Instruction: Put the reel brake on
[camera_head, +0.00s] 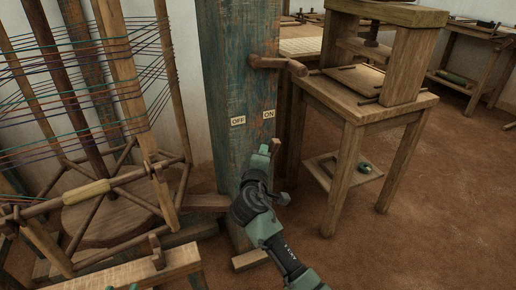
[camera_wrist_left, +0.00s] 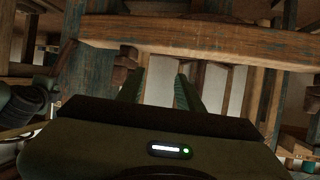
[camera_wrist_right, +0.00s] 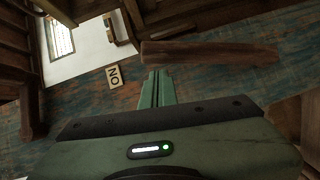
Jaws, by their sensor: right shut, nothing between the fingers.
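The wooden brake lever (camera_head: 278,64) is on the blue-green post (camera_head: 238,90). It lies nearly level, its free end reaching right past the post edge. Below it are an OFF label (camera_head: 237,120) at left and an ON label (camera_head: 269,114) at right; the ON label also shows in the right wrist view (camera_wrist_right: 114,77). My right gripper (camera_head: 266,149) is shut and empty in front of the post, just below the ON label and well below the lever, apart from it. My left gripper (camera_wrist_left: 157,88) is open and empty in the left wrist view, facing wooden beams.
A reel with coloured threads (camera_head: 92,190) stands left of the post. A wooden table (camera_head: 345,104) with a frame on top is close at right. A wooden bar (camera_wrist_right: 205,52) passes near my right fingertips. Brown floor (camera_head: 440,190) is open at right.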

